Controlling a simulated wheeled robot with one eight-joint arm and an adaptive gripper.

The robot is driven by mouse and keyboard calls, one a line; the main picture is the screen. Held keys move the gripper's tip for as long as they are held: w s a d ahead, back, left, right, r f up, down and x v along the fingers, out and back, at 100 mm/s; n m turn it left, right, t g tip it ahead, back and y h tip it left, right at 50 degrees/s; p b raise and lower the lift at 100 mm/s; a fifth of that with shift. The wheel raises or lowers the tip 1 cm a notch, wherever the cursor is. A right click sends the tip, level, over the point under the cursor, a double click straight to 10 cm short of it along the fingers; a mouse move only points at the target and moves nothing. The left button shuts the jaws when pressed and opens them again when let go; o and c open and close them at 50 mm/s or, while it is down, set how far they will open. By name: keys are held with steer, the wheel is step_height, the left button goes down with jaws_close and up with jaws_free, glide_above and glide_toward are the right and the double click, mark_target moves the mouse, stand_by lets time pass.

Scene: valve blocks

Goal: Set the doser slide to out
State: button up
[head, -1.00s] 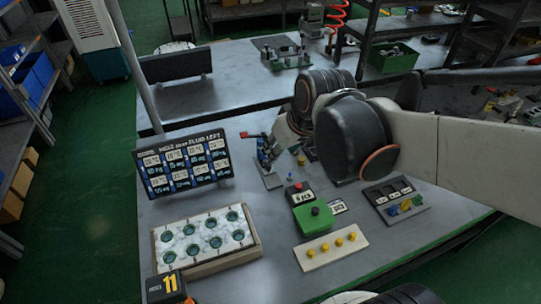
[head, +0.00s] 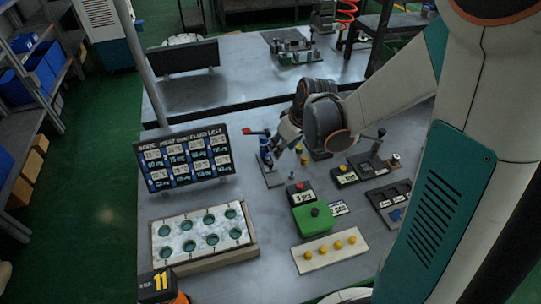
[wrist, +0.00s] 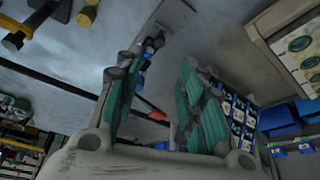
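No readable label names the doser slide, so I cannot tell which fitting it is. A small blue-bodied valve unit (head: 265,152) with a red handle (head: 254,131) stands on a grey plate on the table. My gripper (head: 282,142) is close on its right side in the head view, pointing left. In the wrist view my gripper (wrist: 158,105) has its teal-padded fingers apart. The red handle (wrist: 156,113) and blue valve parts (wrist: 148,50) show beyond the gap between them. Contact cannot be told. A dark slotted panel (head: 378,197) at right is partly hidden by my arm.
A knobbed dark fitting (head: 370,163) stands right of my gripper. A display board (head: 186,159) and holed tray (head: 160,262) are at left.

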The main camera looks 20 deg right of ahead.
mark_target(271, 163)
steer(key=b+x, duration=0.4)
steer(key=x, duration=0.8)
steer(key=shift+w+f, duration=0.15)
jaws_close()
